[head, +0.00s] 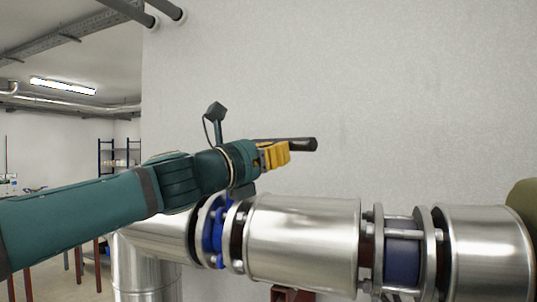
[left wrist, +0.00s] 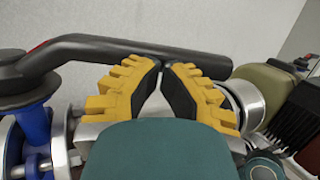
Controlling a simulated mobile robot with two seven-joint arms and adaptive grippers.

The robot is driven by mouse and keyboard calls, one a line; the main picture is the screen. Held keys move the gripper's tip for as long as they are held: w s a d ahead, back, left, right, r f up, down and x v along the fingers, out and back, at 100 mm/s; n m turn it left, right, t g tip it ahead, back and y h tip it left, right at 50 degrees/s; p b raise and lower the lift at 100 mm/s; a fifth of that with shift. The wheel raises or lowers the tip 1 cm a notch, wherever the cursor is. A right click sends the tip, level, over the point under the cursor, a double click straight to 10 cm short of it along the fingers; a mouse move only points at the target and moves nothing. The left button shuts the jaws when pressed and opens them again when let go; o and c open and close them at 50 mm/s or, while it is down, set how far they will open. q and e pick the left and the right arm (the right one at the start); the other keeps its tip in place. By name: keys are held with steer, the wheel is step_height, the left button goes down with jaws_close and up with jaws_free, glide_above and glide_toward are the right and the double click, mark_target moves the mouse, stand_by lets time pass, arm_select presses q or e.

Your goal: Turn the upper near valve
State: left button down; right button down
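The valve's black lever handle (head: 300,143) sticks out to the right beyond my left gripper in the head view. In the left wrist view the handle (left wrist: 120,48) runs across the picture from its hub on the left. The blue valve body (head: 214,232) sits between flanges in the pipe below my wrist. My left gripper (head: 283,154) is at the handle. Its yellow fingers (left wrist: 163,66) have their black-padded tips together in front of the handle, with no handle between them. Whether they touch the handle I cannot tell. My right gripper is not in view.
A shiny metal pipe (head: 303,242) runs right below the handle to a second flanged section (head: 402,248). An olive part (head: 524,205) stands at the right edge. A plain wall (head: 400,90) is behind. Space above the handle is clear.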

arm_select(q)
steer(key=shift+w+d+n+t+y, duration=0.3)
steer(key=shift+d+t+y, duration=0.1)
steer(key=shift+d, duration=0.25)
steer(key=f+x, duration=0.1)
steer(key=x, duration=0.5)
steer(key=shift+w+p, duration=0.25)
steer(key=shift+p, duration=0.2)
steer(key=shift+a, duration=0.15)
